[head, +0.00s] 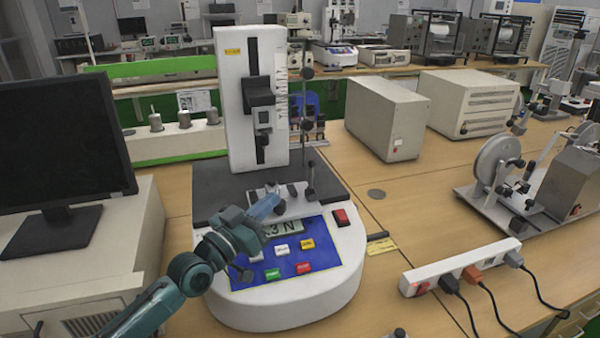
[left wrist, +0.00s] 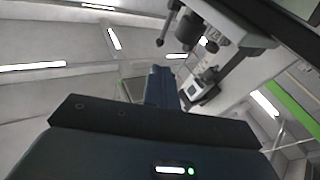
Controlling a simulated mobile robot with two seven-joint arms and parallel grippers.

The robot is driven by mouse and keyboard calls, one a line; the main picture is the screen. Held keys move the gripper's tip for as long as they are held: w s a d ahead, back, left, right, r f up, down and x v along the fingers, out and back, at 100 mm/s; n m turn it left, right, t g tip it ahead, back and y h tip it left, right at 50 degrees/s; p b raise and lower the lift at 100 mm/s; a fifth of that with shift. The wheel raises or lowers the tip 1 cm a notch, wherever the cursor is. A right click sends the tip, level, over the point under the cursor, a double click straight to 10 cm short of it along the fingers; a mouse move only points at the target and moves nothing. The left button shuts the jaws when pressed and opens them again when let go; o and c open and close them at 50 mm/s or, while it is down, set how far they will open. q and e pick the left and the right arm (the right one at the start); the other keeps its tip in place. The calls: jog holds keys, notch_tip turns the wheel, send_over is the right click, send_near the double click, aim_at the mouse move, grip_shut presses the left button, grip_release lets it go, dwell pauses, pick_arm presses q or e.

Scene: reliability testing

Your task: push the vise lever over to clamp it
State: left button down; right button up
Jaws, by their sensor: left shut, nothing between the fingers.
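The vise (head: 290,205) is a small grey clamp with dark round parts on the dark plate of the white test machine (head: 250,125). In the left wrist view, a grey metal body with dark knobs (left wrist: 190,28) shows tilted beyond my fingers; I cannot tell for sure which part is the lever. My left gripper (head: 266,207) comes in from the lower left over the machine's blue panel, its blue fingers shut and empty. It is close to the vise's left side; I cannot tell whether it touches. The fingers also show in the left wrist view (left wrist: 160,85). My right gripper is not in view.
The blue control panel (head: 318,262) with a display and coloured buttons lies under my left wrist. A monitor (head: 65,135) stands at the left. A white power strip (head: 460,267) and a metal device with a wheel (head: 497,160) are at the right.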

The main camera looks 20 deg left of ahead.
aim_at(309, 166)
pick_arm(q)
jog(key=p+x, duration=0.1)
jog(key=x, duration=0.9)
jog(key=shift+w+d, duration=0.15)
jog(key=shift+w, duration=0.1)
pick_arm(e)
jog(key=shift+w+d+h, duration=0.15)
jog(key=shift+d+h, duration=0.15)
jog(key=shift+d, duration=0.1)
pick_arm(q)
jog(key=shift+w, duration=0.1)
